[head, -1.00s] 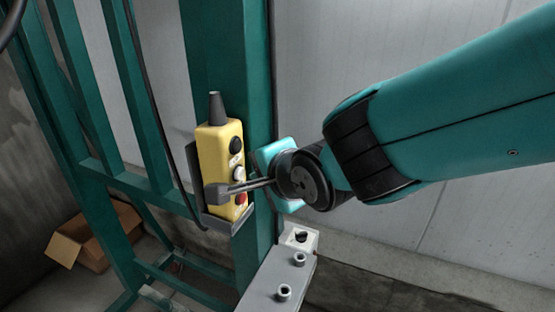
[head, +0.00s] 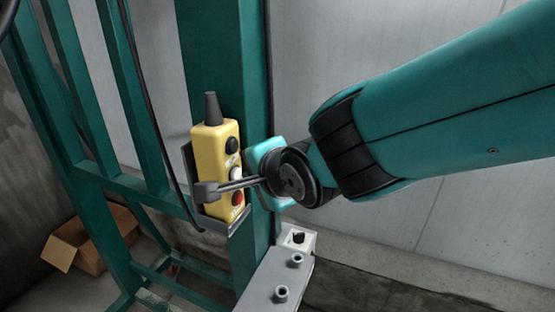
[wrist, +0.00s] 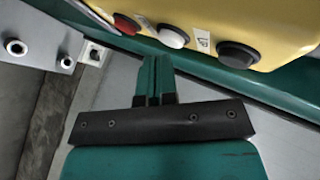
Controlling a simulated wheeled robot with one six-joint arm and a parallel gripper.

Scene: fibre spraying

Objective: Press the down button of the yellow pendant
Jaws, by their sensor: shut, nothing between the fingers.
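The yellow pendant (head: 212,140) hangs upright in a dark holder on a green post. Its button face has a black button (head: 232,145) on top, a pale one below it and a red button (head: 238,198) at the bottom. In the wrist view my gripper (wrist: 155,68) points at the pendant, nearest the white button (wrist: 173,36), between the red button (wrist: 125,23) and black button (wrist: 238,54). I cannot tell whether it touches.
A green steel frame (head: 120,110) stands left of the pendant, with a dark cable along it. A grey bracket with bolts (head: 275,285) lies below my wrist. An open cardboard box (head: 90,245) is on the floor at left. A pale wall panel (head: 430,230) is behind.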

